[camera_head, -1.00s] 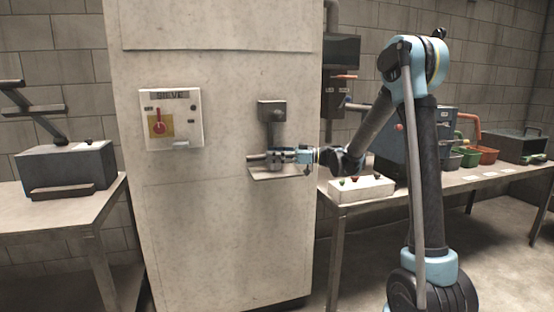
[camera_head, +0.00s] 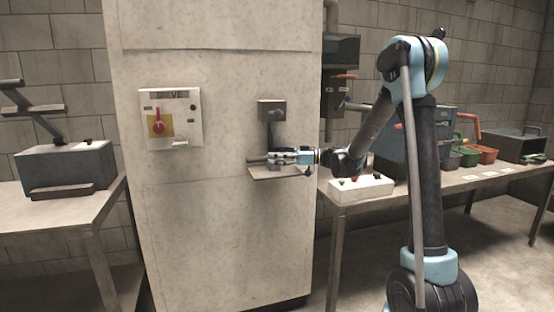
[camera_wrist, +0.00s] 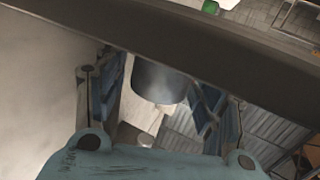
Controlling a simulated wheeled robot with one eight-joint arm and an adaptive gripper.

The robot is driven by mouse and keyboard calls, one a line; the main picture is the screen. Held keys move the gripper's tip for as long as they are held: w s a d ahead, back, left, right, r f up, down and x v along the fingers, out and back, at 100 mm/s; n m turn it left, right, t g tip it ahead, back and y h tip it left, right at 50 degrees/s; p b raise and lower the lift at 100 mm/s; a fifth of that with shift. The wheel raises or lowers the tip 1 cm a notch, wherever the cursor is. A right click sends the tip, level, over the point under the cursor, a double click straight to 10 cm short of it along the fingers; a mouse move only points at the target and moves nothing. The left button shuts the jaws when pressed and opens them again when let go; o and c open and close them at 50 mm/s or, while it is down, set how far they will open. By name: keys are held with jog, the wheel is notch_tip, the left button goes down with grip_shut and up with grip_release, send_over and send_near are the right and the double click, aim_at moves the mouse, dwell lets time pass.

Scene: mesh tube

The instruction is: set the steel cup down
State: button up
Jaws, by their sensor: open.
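The steel cup (camera_wrist: 160,82) shows in the wrist view as a dark grey round body between my two blue finger pads. My gripper (camera_wrist: 161,88) is open around it. A narrow gap shows on the cup's left side, and on the right the pad is very close; I cannot tell if it touches. In the head view my gripper (camera_head: 279,158) is at the small ledge (camera_head: 282,174) on the pale cabinet, below the grey box with a spout (camera_head: 271,111). The cup is too small and covered to make out clearly there.
The pale cabinet (camera_head: 220,230) stands right behind my gripper, with a red-knobbed panel (camera_head: 171,118) to the left. A dark band (camera_wrist: 190,50) crosses the top of the wrist view. A white block (camera_head: 361,188) sits on the right table (camera_head: 450,182).

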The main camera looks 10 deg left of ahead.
jog(key=w+d, duration=0.1)
jog(key=d, duration=1)
jog(key=shift+w, duration=0.4)
jog(key=shift+s+d, duration=0.1)
jog(key=shift+d, duration=0.05)
jog(key=s+d+f+m+t+h, duration=0.1)
jog(key=s+d+f+m+h, duration=0.5)
jog(key=s+d, duration=0.5)
jog(key=s+d+f+m+t+h, duration=0.2)
jog(key=s+d+f+m+h, duration=0.4)
jog(key=s+d, duration=0.5)
jog(key=s+d+f+m+t+h, duration=0.2)
jog(key=s+d+f+m+h, duration=0.3)
jog(key=s+d, duration=0.6)
notch_tip(320, 180, down, 2)
jog(key=d+m, duration=0.1)
jog(key=m, duration=0.1)
jog(key=shift+d+m+h, duration=0.35)
jog(key=shift+m+h, duration=0.05)
